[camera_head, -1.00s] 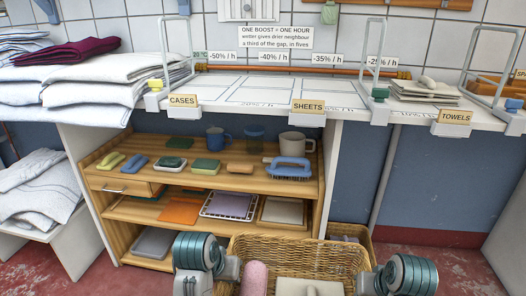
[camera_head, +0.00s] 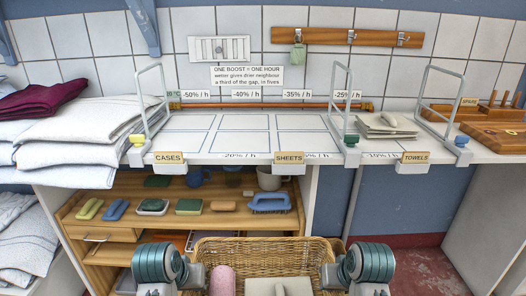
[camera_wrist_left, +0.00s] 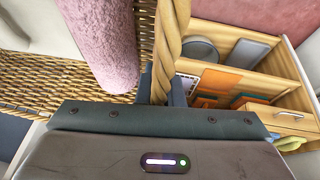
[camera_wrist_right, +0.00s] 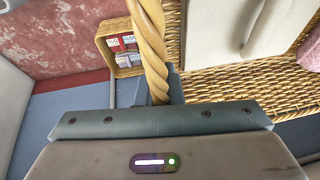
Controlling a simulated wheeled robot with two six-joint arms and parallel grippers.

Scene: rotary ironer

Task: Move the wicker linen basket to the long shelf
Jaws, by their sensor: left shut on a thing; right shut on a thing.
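The wicker linen basket (camera_head: 308,250) is at the bottom middle of the head view, its lower part cut off. It holds a pink rolled towel (camera_head: 222,280) and a pale folded cloth (camera_head: 280,287). My left gripper (camera_wrist_left: 162,88) is shut on the twisted wicker at one end of the basket. My right gripper (camera_wrist_right: 160,88) is shut on the twisted wicker at the other end. The long white shelf (camera_head: 225,146) runs across the head view beyond the basket, with labels CASES, SHEETS and TOWELS on its front edge.
White linens (camera_head: 85,125) fill the shelf's left end. Wire dividers (camera_head: 340,95) stand on it, with a cloth stack (camera_head: 388,125) and wooden boards (camera_head: 495,138) at right. The section behind CASES and SHEETS is clear. A wooden unit (camera_head: 110,192) with brushes stands below.

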